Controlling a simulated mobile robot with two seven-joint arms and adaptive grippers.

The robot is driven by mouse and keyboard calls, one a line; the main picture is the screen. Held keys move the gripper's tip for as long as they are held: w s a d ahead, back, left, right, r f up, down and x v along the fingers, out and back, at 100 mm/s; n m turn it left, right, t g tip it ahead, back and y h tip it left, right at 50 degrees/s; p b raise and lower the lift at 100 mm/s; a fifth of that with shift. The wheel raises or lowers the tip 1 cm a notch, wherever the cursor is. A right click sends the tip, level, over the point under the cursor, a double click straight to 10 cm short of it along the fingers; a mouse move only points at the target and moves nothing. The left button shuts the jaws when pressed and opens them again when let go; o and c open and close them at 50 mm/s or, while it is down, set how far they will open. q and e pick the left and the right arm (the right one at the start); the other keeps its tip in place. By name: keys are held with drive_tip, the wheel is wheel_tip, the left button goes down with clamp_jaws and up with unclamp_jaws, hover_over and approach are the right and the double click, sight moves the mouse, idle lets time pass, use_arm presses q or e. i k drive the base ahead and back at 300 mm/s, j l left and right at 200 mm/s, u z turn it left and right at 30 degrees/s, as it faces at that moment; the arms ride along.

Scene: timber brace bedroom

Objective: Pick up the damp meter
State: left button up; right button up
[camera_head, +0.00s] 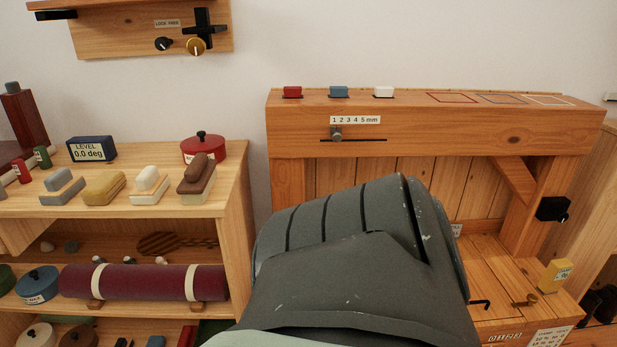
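A small yellow block-shaped device (556,276) with a pale label stands upright on the wooden surface at the lower right. It may be the damp meter, but its label is too small to read. Neither of my grippers shows in the head view. A large grey link of my own arm fills the lower middle and hides part of the wooden unit behind it.
A dark hook (480,304) lies left of the yellow device. The left shelf (110,210) holds several blocks, a level (91,149) and a red pot (203,150).

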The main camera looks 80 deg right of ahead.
sight(558, 270)
drive_tip(key=z, duration=4.15)
drive_tip(key=i+l+u, duration=0.1)
drive_tip(key=i+l, duration=0.65)
drive_tip(key=l, duration=0.15)
drive_tip(key=u, duration=0.05)
